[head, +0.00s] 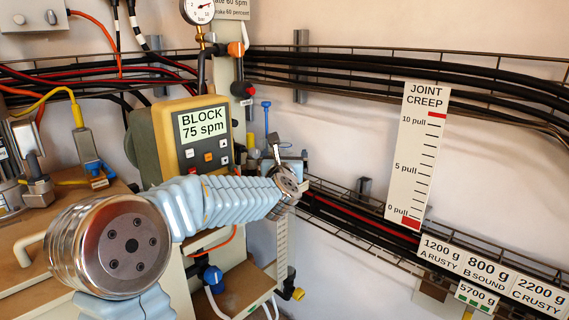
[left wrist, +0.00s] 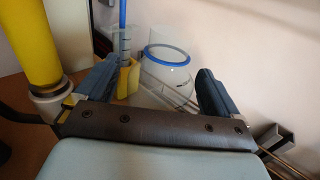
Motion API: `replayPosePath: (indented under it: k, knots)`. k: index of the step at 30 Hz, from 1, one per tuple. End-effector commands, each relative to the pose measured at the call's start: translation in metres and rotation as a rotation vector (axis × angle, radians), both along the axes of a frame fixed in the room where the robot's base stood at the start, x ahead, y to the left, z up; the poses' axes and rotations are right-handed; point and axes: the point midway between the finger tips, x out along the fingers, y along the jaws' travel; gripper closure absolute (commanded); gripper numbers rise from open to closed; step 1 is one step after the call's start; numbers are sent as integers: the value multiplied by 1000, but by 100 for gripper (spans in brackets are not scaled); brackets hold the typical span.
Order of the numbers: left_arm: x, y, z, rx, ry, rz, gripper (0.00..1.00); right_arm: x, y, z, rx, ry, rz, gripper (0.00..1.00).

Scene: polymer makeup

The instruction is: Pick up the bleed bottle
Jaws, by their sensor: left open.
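A clear, round container with a blue rim (left wrist: 168,56), which looks like the bleed bottle, stands upright in the left wrist view. My left gripper (left wrist: 160,68) is open, with its two dark blue fingers to either side of the container in the picture. The container's lower part is hidden by the gripper's palm, and I cannot tell whether the fingers touch it. In the head view my left arm reaches from the lower left to the centre, and its wrist end hides most of that spot. My right gripper is not in view.
A yellow holder (left wrist: 128,76) with a blue rod stands just left of the container. A yellow cylinder (left wrist: 30,42) is further left. A yellow control box reading BLOCK 75 spm (head: 205,135) stands behind my arm. Cable trays (head: 400,66) run along the wall.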

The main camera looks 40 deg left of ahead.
Motion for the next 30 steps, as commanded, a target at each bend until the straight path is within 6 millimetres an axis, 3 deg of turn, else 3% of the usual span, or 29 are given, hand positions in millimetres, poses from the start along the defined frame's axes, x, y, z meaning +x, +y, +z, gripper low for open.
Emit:
replayPosePath:
  k: [3, 14, 23, 30]
  knots:
    - [0, 0, 0, 0, 0, 0, 8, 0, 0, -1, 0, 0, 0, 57]
    - [0, 0, 0, 0, 0, 0, 61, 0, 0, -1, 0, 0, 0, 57]
    - [0, -1, 10, 1, -2, 1, 61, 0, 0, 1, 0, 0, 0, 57]
    - [0, -1, 61, 0, -5, -1, 61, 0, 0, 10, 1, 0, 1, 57]
